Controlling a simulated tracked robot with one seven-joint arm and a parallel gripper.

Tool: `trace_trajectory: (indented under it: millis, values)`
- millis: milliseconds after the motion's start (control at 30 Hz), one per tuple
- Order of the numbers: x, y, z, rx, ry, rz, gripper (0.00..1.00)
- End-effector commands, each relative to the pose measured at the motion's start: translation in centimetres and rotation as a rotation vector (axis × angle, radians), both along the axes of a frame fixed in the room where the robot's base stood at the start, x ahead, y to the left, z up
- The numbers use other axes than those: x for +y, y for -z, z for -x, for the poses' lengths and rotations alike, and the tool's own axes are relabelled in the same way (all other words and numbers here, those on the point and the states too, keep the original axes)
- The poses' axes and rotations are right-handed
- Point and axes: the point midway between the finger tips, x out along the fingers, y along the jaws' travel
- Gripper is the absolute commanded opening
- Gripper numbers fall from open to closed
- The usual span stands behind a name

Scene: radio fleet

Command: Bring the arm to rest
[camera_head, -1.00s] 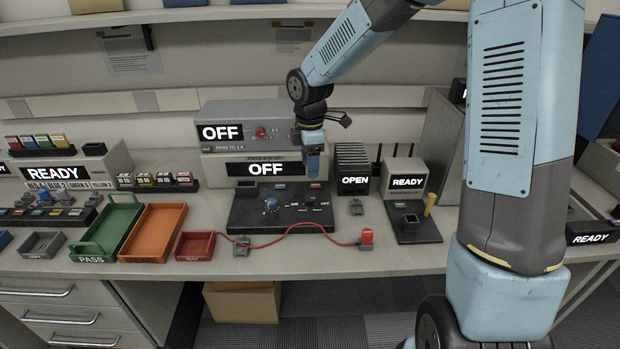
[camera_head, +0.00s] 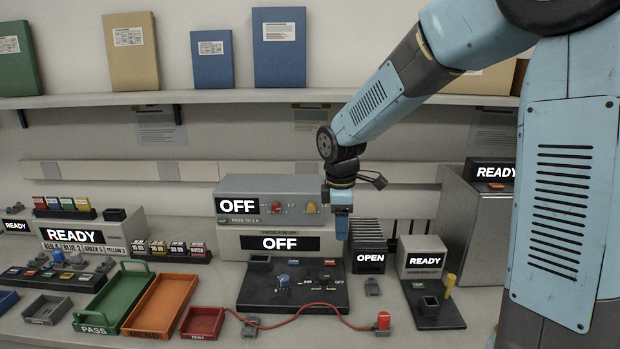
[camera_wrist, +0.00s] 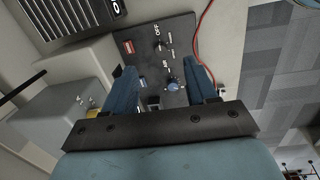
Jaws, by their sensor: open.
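My arm reaches in from the right in the head view, and my gripper (camera_head: 341,226) points down above the dark test panel (camera_head: 262,297). In the wrist view my gripper (camera_wrist: 160,84) shows its two blue fingers apart, with nothing held between them. The panel also shows beyond the fingers in the wrist view (camera_wrist: 183,48), with a blue knob (camera_wrist: 173,85) and small switches on it. Behind the panel in the head view stand a grey supply unit (camera_head: 285,187) and a lower unit (camera_head: 310,259); both displays read OFF.
Left of the panel lie green (camera_head: 113,310), orange (camera_head: 160,303) and red (camera_head: 203,321) trays. A red cable (camera_head: 305,308) runs across the bench front to a red plug (camera_head: 383,319). At right stand a READY unit (camera_head: 421,272) and a tall grey cabinet (camera_head: 470,215).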

Motion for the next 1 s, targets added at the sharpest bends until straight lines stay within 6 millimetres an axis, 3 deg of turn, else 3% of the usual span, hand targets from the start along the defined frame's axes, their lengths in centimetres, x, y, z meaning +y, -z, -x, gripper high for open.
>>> trace_trajectory:
  millis: [200, 500, 1000]
  values:
    - [-3.5, -4.1, 3.4, -0.095, 0.260, 0.007, 0.57]
    - [-7.8, -8.7, 8.9, -0.217, 0.624, -0.051, 0.57]
    - [-13.4, -12.8, 19.2, -0.365, 1.205, -0.305, 0.57]
